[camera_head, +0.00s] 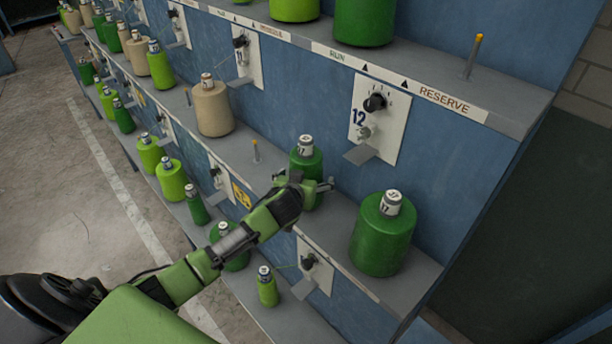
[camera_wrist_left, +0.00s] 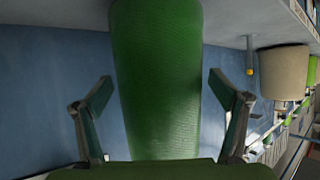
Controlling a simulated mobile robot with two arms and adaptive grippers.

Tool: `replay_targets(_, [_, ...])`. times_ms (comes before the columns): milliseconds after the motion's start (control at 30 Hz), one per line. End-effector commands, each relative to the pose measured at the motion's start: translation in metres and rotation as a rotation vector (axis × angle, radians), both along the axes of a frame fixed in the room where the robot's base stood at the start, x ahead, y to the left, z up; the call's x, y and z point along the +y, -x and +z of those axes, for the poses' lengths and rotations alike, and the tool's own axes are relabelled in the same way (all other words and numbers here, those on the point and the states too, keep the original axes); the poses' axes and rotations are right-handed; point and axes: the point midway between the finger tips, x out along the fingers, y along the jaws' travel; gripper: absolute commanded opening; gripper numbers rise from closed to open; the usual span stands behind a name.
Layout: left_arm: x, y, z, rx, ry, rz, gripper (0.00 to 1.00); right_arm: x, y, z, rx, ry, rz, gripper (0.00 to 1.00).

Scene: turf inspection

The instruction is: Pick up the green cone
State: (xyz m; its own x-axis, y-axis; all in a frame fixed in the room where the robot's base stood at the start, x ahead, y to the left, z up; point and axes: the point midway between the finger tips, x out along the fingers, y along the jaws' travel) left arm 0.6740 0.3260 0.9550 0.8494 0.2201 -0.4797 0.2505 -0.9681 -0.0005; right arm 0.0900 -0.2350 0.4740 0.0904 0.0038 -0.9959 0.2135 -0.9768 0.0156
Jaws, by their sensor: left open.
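A dark green cone of yarn (camera_head: 304,158) with a white labelled top stands upright on the middle shelf (camera_head: 345,212) of a blue rack. My left gripper (camera_head: 306,188) is in front of this cone and hides its lower part. In the left wrist view the green cone (camera_wrist_left: 156,45) fills the middle. There my left gripper (camera_wrist_left: 161,80) is open, with one finger on each side of the cone and gaps between fingers and cone. My right gripper is not in view.
A larger dark green cone (camera_head: 382,234) stands to the right on the same shelf. A beige cone (camera_head: 212,107) and an empty peg (camera_head: 256,150) are to the left. A plate with a knob (camera_head: 375,118) and small bracket juts out behind. More cones stand below.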

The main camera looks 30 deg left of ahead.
Motion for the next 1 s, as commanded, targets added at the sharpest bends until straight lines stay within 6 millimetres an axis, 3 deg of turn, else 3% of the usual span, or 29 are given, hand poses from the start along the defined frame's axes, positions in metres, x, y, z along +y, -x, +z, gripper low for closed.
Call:
replay_targets(267, [0.000, -0.002, -0.002, 0.001, 0.000, 0.000, 0.90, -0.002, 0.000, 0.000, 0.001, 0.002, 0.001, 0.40])
replay_targets(533, [0.000, -0.002, -0.002, 0.001, 0.001, 0.000, 0.27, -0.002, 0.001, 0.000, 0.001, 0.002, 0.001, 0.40])
replay_targets(833, [0.000, -0.003, 0.007, -0.007, 0.001, -0.001, 0.27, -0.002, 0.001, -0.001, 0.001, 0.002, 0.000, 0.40])
replay_targets(1000, [0.000, -0.004, 0.033, -0.013, 0.002, -0.001, 0.27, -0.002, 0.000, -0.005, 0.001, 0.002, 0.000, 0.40])
